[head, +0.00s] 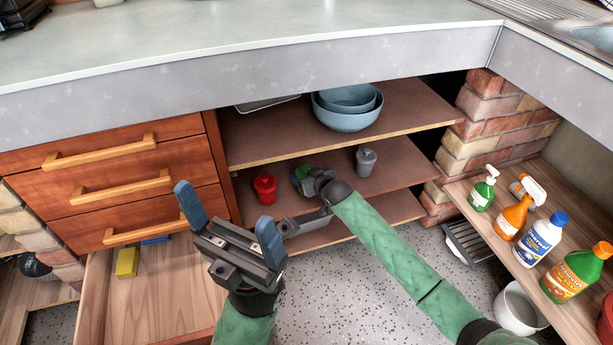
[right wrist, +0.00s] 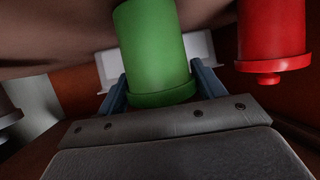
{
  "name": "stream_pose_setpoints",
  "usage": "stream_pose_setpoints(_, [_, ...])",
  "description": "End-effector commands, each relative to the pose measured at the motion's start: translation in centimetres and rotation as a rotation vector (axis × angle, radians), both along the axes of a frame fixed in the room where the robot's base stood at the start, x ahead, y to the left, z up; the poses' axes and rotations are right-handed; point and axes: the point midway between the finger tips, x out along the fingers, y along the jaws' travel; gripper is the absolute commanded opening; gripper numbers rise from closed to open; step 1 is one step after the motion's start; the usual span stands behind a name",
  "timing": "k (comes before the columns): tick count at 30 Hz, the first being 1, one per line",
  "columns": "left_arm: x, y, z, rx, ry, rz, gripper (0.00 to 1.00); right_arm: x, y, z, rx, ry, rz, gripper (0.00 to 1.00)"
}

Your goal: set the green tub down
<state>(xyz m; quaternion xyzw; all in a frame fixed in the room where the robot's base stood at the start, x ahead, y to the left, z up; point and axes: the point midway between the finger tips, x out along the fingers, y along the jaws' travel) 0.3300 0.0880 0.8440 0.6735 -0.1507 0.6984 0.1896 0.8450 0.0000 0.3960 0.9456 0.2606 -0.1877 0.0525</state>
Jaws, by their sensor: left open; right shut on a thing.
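The green tub (right wrist: 155,50) is between the blue fingers of my right gripper (right wrist: 160,90), which is shut on it. In the head view, only a little of the green tub (head: 304,170) shows past my right gripper (head: 301,181), at the middle shelf, between a red tub and a grey tub. I cannot tell whether its base touches the shelf. My left gripper (head: 228,218) is open and empty, in front of the drawers and left of the shelves.
The red tub (head: 264,189) and the grey tub (head: 365,161) stand on the middle shelf (head: 400,172) on either side. Blue bowls (head: 347,112) sit on the shelf above. Several bottles (head: 541,238) line the right-hand shelf. An open drawer (head: 150,290) holds a yellow block.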

Motion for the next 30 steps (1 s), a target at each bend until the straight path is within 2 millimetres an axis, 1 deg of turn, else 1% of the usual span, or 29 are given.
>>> stream_pose_setpoints(3, [0.0, 0.0, 0.1, 0.001, 0.000, 0.000, 0.91, 0.0, 0.0, -0.2, 0.001, 0.000, 0.000, 0.46])
stream_pose_setpoints(4, [0.0, 0.0, 0.1, 0.001, 0.000, 0.000, 0.91, 0.0, 0.0, -0.2, 0.001, 0.000, 0.000, 0.72])
stream_pose_setpoints(5, [0.0, 0.0, 0.1, 0.001, 0.000, 0.000, 0.91, 0.0, 0.0, -0.2, 0.000, 0.000, 0.000, 0.78])
stream_pose_setpoints(6, [0.0, 0.0, 0.1, 0.002, -0.001, 0.000, 0.91, 0.0, 0.0, -0.2, 0.000, 0.000, 0.000, 0.86])
stream_pose_setpoints(7, [0.0, 0.0, 0.0, 0.002, -0.001, 0.000, 0.91, 0.0, 0.0, -0.2, 0.000, 0.000, 0.000, 0.90])
stream_pose_setpoints(17, [-0.1, 0.0, -0.3, 0.006, 0.007, 0.000, 0.91, 0.0, 0.0, 0.0, 0.000, 0.000, 0.000, 0.90])
stream_pose_setpoints(19, [0.0, 0.0, 0.0, 0.007, 0.007, 0.001, 0.91, -0.4, -0.3, 0.3, -0.001, 0.001, 0.000, 0.90])
stream_pose_setpoints(23, [0.0, 0.1, 0.5, 0.009, 0.005, 0.006, 0.91, -1.8, -1.1, 1.0, 0.000, 0.001, 0.000, 0.90])
stream_pose_setpoints(30, [-0.1, 0.4, 1.5, 0.016, 0.002, 0.035, 0.91, -5.5, -3.3, 2.8, 0.000, 0.001, 0.000, 0.90])
